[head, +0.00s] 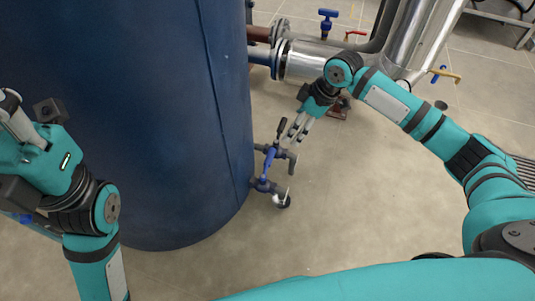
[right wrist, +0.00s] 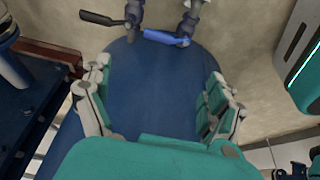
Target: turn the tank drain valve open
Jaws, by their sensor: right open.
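The large blue tank (head: 150,110) fills the left of the head view; it also shows in the right wrist view (right wrist: 150,85). Low on its side are two small valves, one with a blue lever (head: 268,162) and one with a black lever (head: 281,127). I cannot tell which is the drain valve. In the right wrist view, the blue lever (right wrist: 165,38) and black lever (right wrist: 100,18) lie beyond the fingertips.
Silver pipes (head: 308,60) run behind the right arm. A blue-handled valve (head: 327,20), a red handle (head: 355,34) and a yellow fitting (head: 447,74) stand at the back. The tiled floor (head: 350,200) right of the valves is clear.

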